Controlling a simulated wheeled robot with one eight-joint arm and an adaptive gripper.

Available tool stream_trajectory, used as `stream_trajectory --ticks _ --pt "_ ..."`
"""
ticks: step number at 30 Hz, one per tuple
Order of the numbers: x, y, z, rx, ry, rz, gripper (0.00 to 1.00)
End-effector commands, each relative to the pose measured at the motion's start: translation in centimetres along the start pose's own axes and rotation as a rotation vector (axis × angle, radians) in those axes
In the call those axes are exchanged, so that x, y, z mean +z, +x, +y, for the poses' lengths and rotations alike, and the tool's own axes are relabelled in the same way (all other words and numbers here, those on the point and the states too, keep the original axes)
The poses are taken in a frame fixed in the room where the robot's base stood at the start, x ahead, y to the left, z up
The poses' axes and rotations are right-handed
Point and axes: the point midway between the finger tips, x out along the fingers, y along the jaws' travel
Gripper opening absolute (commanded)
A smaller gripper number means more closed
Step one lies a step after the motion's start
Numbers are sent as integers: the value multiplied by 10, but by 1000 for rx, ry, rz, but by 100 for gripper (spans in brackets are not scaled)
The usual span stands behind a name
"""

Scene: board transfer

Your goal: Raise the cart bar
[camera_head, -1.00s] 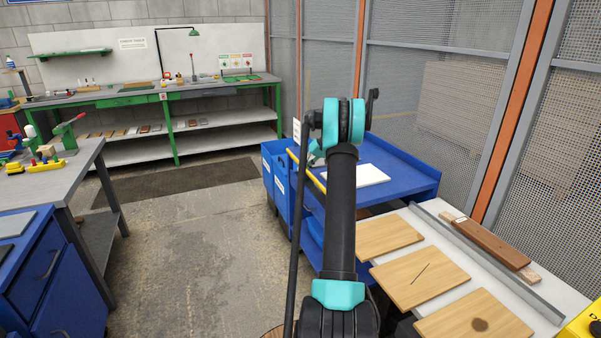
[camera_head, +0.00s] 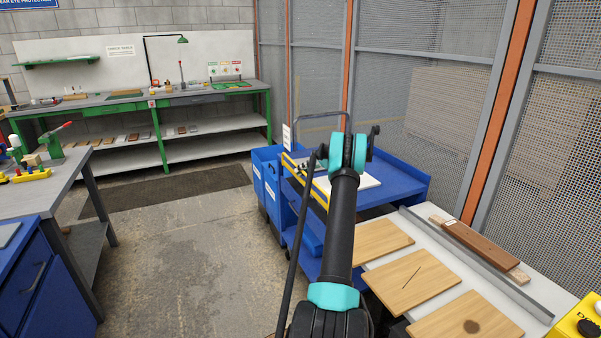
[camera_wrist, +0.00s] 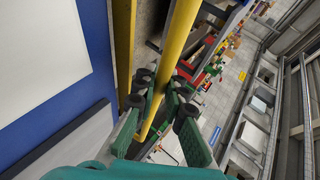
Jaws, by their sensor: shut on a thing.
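The yellow cart bar (camera_head: 319,197) runs along the left side of the blue cart (camera_head: 404,186). In the wrist view the bar (camera_wrist: 181,38) passes between the green fingers of my gripper (camera_wrist: 161,92), which is shut on it. A second yellow strip (camera_wrist: 122,45) runs beside it at the cart's edge. In the head view my arm hides the gripper and part of the bar. A white board lies on the cart's top and shows in the wrist view (camera_wrist: 38,40).
Wooden boards (camera_head: 411,287) lie on a white table at the right, beside a metal rail (camera_head: 478,262). A mesh fence stands behind. A grey workbench (camera_head: 35,196) is at left. The floor (camera_head: 187,245) between is clear.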

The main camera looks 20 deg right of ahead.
Motion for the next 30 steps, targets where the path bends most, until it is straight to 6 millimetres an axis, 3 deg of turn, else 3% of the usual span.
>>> stream_trajectory --ticks 9,10,12,22,26,30 --pt "0 -1 1 1 2 2 0" --pt "0 -1 1 1 2 2 13" --pt "0 -1 1 1 2 2 20" --pt "0 -3 1 1 1 2 20" --pt "0 -17 1 2 3 4 20" --pt "0 -43 2 1 3 3 20"
